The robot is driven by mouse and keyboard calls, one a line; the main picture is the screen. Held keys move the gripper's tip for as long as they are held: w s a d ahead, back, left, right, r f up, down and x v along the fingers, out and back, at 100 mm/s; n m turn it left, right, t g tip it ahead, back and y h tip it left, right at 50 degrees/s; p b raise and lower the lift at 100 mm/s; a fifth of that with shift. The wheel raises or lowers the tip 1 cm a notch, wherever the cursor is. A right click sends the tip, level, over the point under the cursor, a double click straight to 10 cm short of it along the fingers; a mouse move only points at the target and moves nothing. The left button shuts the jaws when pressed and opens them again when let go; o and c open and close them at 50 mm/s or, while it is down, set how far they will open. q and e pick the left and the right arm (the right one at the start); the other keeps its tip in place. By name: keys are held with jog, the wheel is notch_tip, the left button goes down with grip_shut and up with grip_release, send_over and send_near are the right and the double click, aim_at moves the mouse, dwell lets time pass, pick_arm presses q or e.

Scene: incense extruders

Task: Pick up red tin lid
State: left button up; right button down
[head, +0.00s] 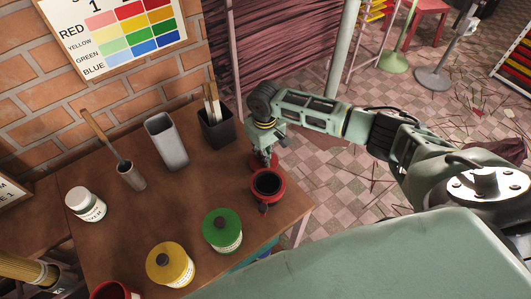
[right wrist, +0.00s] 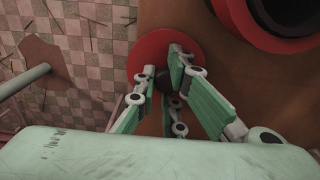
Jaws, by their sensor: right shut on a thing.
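The red tin lid (right wrist: 150,52) is a flat red disc with a dark knob (right wrist: 162,80) in the right wrist view. My right gripper (right wrist: 163,82) has its fingers closed around the knob. In the head view my right gripper (head: 266,156) points down at the table's right edge, with only slivers of the red lid (head: 255,160) showing beside the fingers. The open red tin (head: 267,186) stands just in front of it, dark inside, and its rim also shows in the right wrist view (right wrist: 236,22). My left gripper is not in view.
A green tin (head: 222,231) and a yellow tin (head: 170,264), both lidded, stand nearby. Behind are a black holder (head: 215,130) with tools, a grey square cup (head: 167,143) and a small cup (head: 130,176) with a brush. The table (head: 120,225) is clear at centre.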

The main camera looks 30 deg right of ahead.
jog(key=r, duration=0.3)
jog(key=shift+w+d+r, duration=0.1)
jog(key=shift+w+d, duration=0.1)
jog(key=s+d+r+b, duration=0.1)
jog(key=s+d+r, duration=0.4)
jog(key=d, duration=0.5)
notch_tip(320, 180, up, 2)
jog(key=shift+s+r+b, duration=0.1)
jog(key=shift+s+b, duration=0.2)
jog(key=shift+s, duration=0.1)
jog(key=c, duration=2.5)
grip_release()
jog(key=o, duration=2)
